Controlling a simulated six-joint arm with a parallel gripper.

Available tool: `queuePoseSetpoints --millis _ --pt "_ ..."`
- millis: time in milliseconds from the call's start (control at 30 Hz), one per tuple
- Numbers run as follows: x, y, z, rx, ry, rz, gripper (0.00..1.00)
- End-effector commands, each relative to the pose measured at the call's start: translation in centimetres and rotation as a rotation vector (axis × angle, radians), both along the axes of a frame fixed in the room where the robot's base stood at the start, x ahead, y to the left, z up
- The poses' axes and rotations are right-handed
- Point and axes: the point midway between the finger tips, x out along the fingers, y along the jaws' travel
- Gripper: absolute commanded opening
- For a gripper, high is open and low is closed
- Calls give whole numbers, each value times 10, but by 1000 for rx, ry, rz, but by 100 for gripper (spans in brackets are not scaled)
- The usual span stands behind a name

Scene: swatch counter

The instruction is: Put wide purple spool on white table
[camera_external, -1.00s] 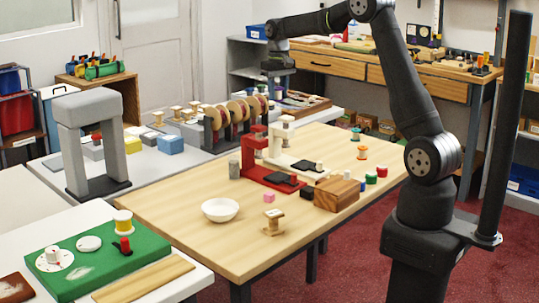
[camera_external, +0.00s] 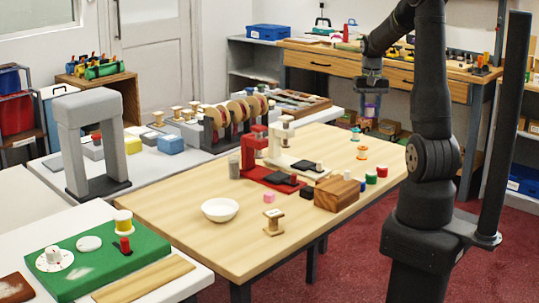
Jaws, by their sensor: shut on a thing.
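My gripper (camera_external: 371,108) hangs in the air, pointing down, above the far right end of the wooden table. It is shut on a small purplish thing, likely the wide purple spool, whose shape is hard to make out between the fingers. A white-topped table (camera_external: 205,278) stands at the front left, with a green board on it. A pale grey-white table (camera_external: 50,168) stands behind it along the wall. My gripper is far from the front white table.
The wooden table (camera_external: 160,205) holds a white bowl (camera_external: 220,210), a wooden spool (camera_external: 273,222), a red stand (camera_external: 255,160), a brown block (camera_external: 337,194) and several coloured spools (camera_external: 371,178). A grey arch (camera_external: 70,140) rises at the left. The wooden table's front left is clear.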

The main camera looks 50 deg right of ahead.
Motion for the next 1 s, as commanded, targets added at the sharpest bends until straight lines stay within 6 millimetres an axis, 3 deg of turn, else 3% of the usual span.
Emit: queuePoseSetpoints --millis 200,433,800,1000 --pt "0 1 -45 2 4 1 10" --pt "6 5 -72 1 1 5 10" --pt "70 52 -120 1 2 8 10" --pt "92 67 -135 0 0 4 10"
